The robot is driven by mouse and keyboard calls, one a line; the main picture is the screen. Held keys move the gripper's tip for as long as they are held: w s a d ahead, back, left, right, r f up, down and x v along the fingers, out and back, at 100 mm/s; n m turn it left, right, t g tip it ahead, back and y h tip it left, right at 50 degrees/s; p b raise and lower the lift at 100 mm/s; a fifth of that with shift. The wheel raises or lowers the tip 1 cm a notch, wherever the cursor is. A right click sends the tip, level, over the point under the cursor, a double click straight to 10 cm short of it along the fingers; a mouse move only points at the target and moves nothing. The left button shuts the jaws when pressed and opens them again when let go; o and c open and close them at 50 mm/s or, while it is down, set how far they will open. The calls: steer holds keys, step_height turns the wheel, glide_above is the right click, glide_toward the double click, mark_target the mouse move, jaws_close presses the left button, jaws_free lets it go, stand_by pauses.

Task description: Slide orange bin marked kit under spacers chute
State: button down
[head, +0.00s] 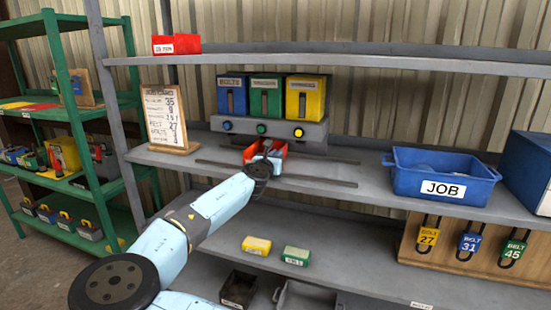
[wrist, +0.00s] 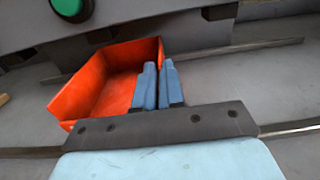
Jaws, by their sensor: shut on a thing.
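The orange bin (head: 249,153) sits on the middle shelf, between two dark rails, below the dispenser's green chute (head: 265,97). In the wrist view the bin (wrist: 92,88) is open-topped and its visible inside looks empty. No kit mark is visible. My gripper (head: 268,153) is at the bin; in the wrist view its blue fingers (wrist: 158,84) are shut on the bin's right wall. A blue chute (head: 232,96) labelled BOLTS is on the left and a yellow chute (head: 304,98) on the right. The green and yellow labels are too small to read surely.
Dark rails (head: 302,181) run along the shelf. A blue JOB bin (head: 444,174) stands to the right, and a sign board (head: 168,118) to the left. Coloured buttons (head: 261,129) line the dispenser's base.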

steer(key=shift+a, duration=0.2)
steer(key=c, duration=1.2)
jaws_free()
steer(key=shift+o, duration=0.2)
steer(key=shift+s, duration=0.2)
steer(key=v, duration=1.3)
steer(key=shift+s, duration=0.25)
steer(key=shift+f, duration=0.15)
